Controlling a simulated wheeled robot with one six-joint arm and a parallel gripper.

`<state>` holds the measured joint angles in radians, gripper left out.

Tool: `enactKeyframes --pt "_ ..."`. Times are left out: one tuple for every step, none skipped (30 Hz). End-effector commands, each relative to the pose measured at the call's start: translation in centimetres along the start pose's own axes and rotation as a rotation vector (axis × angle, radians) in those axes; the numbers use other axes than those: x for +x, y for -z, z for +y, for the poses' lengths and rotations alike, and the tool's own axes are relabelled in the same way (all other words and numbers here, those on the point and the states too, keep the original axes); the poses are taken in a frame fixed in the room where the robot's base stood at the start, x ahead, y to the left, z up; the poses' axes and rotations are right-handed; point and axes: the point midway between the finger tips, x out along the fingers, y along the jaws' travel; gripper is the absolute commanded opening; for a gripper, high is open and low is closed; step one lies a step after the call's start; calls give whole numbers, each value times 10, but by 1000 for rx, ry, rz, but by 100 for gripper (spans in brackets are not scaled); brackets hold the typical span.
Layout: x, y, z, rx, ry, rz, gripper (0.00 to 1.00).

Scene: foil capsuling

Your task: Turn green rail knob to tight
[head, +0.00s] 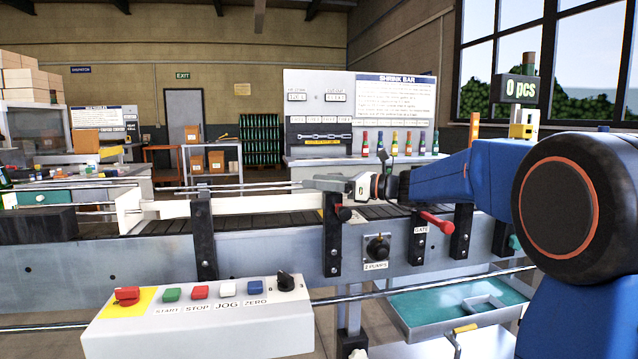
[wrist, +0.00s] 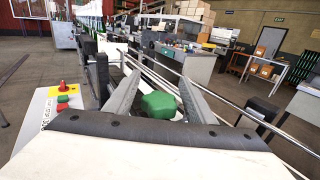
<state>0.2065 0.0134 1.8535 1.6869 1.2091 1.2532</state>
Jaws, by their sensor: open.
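The green rail knob (wrist: 160,104) is a faceted green knob, seen in the wrist view between the two grey fingers of my gripper (wrist: 160,75). The fingers are open, one on each side of it, and I see no clear contact. Its depth between the fingers is hard to judge, and its lower part is hidden by the gripper body. In the head view my gripper (head: 318,184) reaches left over the conveyor, near the rail (head: 250,203). I cannot make out this knob there. No tight mark on it is readable.
A control box (head: 200,330) with coloured buttons stands in front. Long metal rods and black brackets (head: 204,236) run close around the conveyor.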

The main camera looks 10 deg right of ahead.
Motion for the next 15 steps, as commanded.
enactKeyframes --pt "1 0 0 0 0 0 50" --pt "2 0 0 0 0 0 50" --pt "2 0 0 0 0 0 50" --pt "2 0 0 0 0 0 50" --pt "2 0 0 0 0 0 50" --pt "2 0 0 0 0 0 50" --pt "2 0 0 0 0 0 50" --pt "2 0 0 0 0 0 50" --pt "2 0 0 0 1 0 47" --pt "2 0 0 0 1 0 40" --pt "2 0 0 0 1 0 33" --pt "2 0 0 0 0 0 24" --pt "2 0 0 0 0 0 16" --pt "2 0 0 0 0 0 9" --pt "2 0 0 1 0 0 9"
